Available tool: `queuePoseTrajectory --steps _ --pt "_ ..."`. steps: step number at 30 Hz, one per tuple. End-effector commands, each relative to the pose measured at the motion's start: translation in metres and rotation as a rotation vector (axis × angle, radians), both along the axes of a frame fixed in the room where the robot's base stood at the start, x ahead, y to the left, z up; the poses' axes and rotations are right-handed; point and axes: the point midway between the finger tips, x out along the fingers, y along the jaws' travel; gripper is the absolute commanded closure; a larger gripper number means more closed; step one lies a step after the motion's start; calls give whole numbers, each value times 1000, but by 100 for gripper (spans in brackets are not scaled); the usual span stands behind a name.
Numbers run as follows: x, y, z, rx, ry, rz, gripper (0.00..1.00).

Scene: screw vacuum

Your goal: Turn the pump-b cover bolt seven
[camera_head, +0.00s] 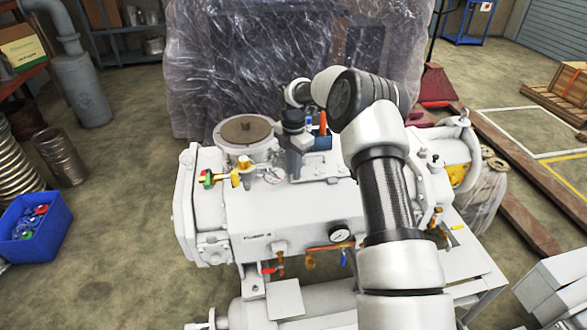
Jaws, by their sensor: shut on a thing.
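The white pump (290,212) stands in the middle of the view, with a small dark label on its front that is too small to read surely. A round flanged cover (228,148) with a brown centre sits on its top left. My arm reaches over the pump from the front right and bends down behind its elbow. My gripper (296,168) points down over the pump's top, just right of the round cover. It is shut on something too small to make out. The cover bolts are too small to tell apart, and I cannot see bolt seven.
A pressure gauge (340,234) and small coloured valves line the pump's front. An orange and blue part (322,136) stands close right of my gripper. A blue bin (32,230) stands on the floor at left.

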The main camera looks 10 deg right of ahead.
Motion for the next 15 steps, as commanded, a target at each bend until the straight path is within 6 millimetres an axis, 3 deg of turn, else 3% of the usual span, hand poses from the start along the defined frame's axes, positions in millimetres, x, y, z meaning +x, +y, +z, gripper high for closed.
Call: queuePoseTrajectory --steps 2,3,6,15 --pt "-5 0 -7 -1 16 0 100" --pt "-5 0 -7 -1 16 0 80" --pt "-4 0 -6 -1 13 0 65" --pt "-2 1 -3 1 5 0 65"
